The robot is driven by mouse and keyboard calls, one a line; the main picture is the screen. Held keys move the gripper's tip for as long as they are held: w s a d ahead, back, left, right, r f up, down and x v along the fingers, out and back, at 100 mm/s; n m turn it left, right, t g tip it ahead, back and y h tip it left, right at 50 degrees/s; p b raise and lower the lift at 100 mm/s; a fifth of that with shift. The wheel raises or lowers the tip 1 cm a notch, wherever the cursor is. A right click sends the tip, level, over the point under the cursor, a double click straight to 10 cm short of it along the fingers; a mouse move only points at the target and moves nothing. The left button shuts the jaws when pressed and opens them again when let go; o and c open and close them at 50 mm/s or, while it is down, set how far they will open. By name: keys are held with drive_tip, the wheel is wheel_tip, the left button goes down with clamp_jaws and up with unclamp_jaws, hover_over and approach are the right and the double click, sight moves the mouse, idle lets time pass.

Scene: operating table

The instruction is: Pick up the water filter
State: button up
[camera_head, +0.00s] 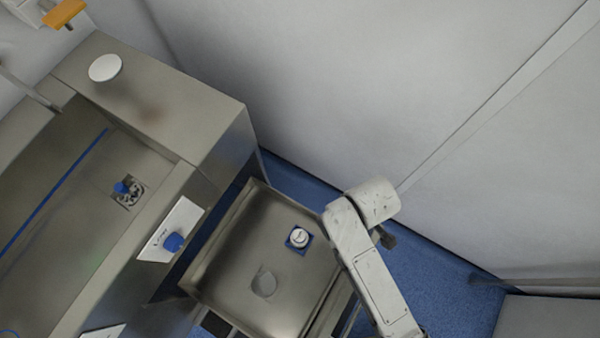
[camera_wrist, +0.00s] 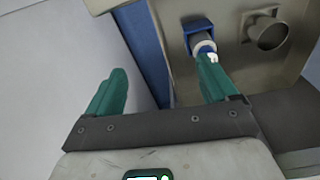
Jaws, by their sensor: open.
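The water filter looks to be the small white round piece with a blue square base (camera_head: 299,238) on the metal tray table (camera_head: 232,250). In the wrist view it shows as a white and blue cylinder (camera_wrist: 204,45) at upper right, close behind the tip of the right finger. I cannot tell whether they touch. My gripper (camera_wrist: 160,75) is open, with its two teal fingers apart and nothing between them. The filter is not centred between the fingers but at the right one. In the head view my arm is at the tray's right edge and the fingers are not visible.
A round metal cup (camera_head: 264,283) stands on the tray near the filter, also in the wrist view (camera_wrist: 270,35). A steel sink counter (camera_head: 150,110) with a white disc (camera_head: 105,67) adjoins at left. A pale wall (camera_head: 330,80) rises behind. Blue floor (camera_head: 440,270) lies at right.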

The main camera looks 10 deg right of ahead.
sight(300, 236)
drive_tip(key=a+f+n, duration=0.1)
drive_tip(key=a+n, duration=0.1)
drive_tip(key=a, duration=0.1)
drive_tip(key=a+f+n, duration=0.2)
drive_tip(key=a+n, duration=0.1)
drive_tip(key=a, duration=0.1)
drive_tip(key=a+f+n+p, duration=0.1)
drive_tip(key=a+f+n, duration=0.1)
drive_tip(key=a+n, duration=0.1)
drive_tip(key=shift+s+a+f+g+h, duration=0.15)
drive_tip(key=shift+s+a+g+h, duration=0.2)
drive_tip(key=shift+a, duration=0.4)
drive_tip(key=shift+n, duration=0.5)
drive_tip(key=f, duration=0.3)
drive_tip(key=f+b, duration=0.1)
drive_tip(key=f, duration=0.1)
drive_tip(key=shift+s+a+f, duration=0.15)
drive_tip(key=shift+a+f, duration=0.1)
drive_tip(key=shift+s+d+f+b, duration=0.1)
drive_tip(key=shift+f+b, duration=0.3)
drive_tip(key=shift+f, duration=2.4)
drive_tip(key=shift+c, duration=0.3)
drive_tip(key=c, duration=1.5)
